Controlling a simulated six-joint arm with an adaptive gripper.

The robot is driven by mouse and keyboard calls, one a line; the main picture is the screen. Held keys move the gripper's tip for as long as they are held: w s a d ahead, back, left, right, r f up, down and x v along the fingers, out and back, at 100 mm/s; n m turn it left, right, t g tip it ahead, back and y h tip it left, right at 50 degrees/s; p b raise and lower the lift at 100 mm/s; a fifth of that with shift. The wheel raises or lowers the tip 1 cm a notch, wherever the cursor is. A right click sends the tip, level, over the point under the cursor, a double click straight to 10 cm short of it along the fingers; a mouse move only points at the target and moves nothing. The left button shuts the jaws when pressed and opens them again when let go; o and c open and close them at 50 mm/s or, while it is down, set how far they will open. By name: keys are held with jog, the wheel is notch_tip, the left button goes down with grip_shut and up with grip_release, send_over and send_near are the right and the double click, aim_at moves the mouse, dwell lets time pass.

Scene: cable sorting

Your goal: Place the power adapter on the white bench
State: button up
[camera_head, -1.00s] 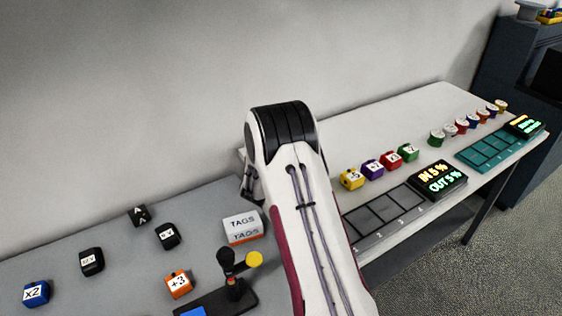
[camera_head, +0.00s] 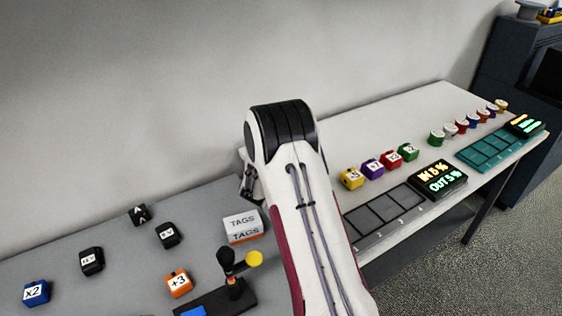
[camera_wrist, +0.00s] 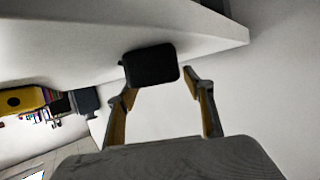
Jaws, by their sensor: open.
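In the wrist view a black, rounded box, which looks like the power adapter (camera_wrist: 150,66), is against the white bench (camera_wrist: 75,45) surface. My gripper (camera_wrist: 161,84) is open, with one finger to each side of the near end of the box. I cannot tell whether either finger touches it. In the head view the white bench (camera_head: 400,118) stretches to the right behind my arm. My arm hides the adapter and most of my gripper there.
On the bench's right are several coloured tagged blocks (camera_head: 380,166), a grey slotted tray (camera_head: 385,213), a display (camera_head: 438,180) and a teal tray (camera_head: 490,148). The grey table at left holds black blocks (camera_head: 91,261), a tags box (camera_head: 242,227) and a black stand (camera_head: 233,290).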

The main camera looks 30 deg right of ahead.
jog(key=v, duration=1.1)
jog(key=shift+s+a, duration=0.25)
jog(key=shift+a, duration=0.05)
dwell(0.3)
jog(key=a+r+n+t+y, duration=0.15)
jog(key=a+r+y, duration=0.35)
jog(key=a+r, duration=0.5)
jog(key=s+a+r+n+y, duration=0.4)
jog(key=s+a+r, duration=0.2)
jog(key=s+a, duration=0.3)
jog(key=s+a+r+n+g, duration=0.1)
jog(key=s+n+g, duration=0.2)
jog(key=s, duration=2.5)
jog(key=shift+s+a+r+g, duration=0.2)
jog(key=shift+a+r+g, duration=0.1)
jog(key=shift+g, duration=0.85)
